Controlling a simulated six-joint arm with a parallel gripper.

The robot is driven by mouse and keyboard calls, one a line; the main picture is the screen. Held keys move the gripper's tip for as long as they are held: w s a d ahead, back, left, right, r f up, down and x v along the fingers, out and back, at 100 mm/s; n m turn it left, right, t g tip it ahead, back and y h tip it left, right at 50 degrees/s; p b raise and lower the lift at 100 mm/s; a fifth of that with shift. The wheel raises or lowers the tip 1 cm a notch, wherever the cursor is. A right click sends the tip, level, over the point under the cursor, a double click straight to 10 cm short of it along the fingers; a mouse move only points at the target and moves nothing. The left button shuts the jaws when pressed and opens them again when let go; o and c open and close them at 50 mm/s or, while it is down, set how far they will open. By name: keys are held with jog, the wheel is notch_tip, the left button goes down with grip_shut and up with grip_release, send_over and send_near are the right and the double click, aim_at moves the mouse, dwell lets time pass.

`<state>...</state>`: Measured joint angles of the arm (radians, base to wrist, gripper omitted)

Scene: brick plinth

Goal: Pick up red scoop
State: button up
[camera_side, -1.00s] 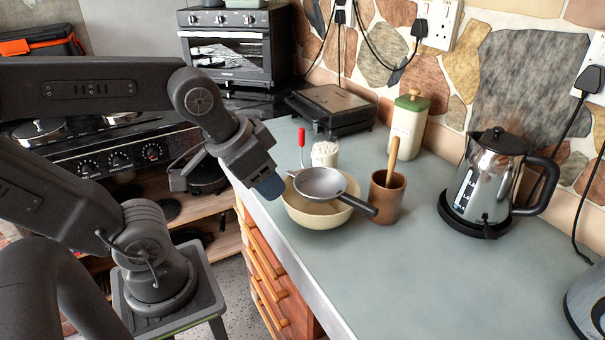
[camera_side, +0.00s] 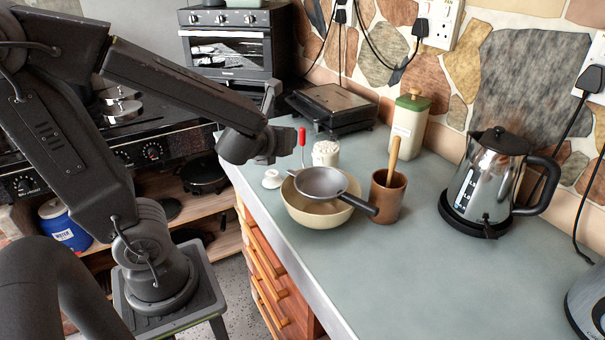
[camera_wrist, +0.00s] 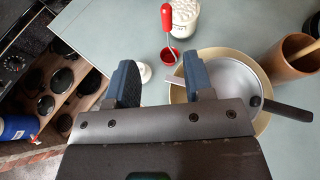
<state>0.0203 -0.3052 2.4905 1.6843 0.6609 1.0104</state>
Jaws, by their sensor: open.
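The red scoop (camera_side: 302,137) shows in the side view as a red handle on a thin metal shaft, behind the bowl; its lower end is hidden. In the wrist view the scoop (camera_wrist: 167,18) is beyond my fingertips, its handle pointing away and a small red round end nearer me. I cannot tell what holds it up. My gripper (camera_wrist: 162,78) is open and empty, its two blue fingers apart, short of the scoop in that view. In the side view my gripper (camera_side: 272,145) is just left of the handle, above the counter's edge.
A cream bowl (camera_side: 318,217) with a grey strainer (camera_side: 320,182) across it stands close by, with a wooden cup (camera_side: 388,198) to its right. A white jar (camera_side: 326,153) and small white piece (camera_side: 272,179) are near the scoop.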

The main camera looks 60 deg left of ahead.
aim_at(301, 135)
jog(key=shift+m, duration=0.6)
jog(key=shift+w+d+x, duration=0.1)
jog(key=shift+d+x, duration=0.05)
jog(key=shift+x, duration=2.2)
jog(key=shift+w+d+x, duration=0.1)
jog(key=shift+d+x, duration=0.05)
jog(key=shift+x, duration=2.25)
jog(key=shift+w+d+x, duration=0.15)
jog(key=shift+x, duration=2.2)
jog(key=shift+c, duration=0.3)
grip_shut()
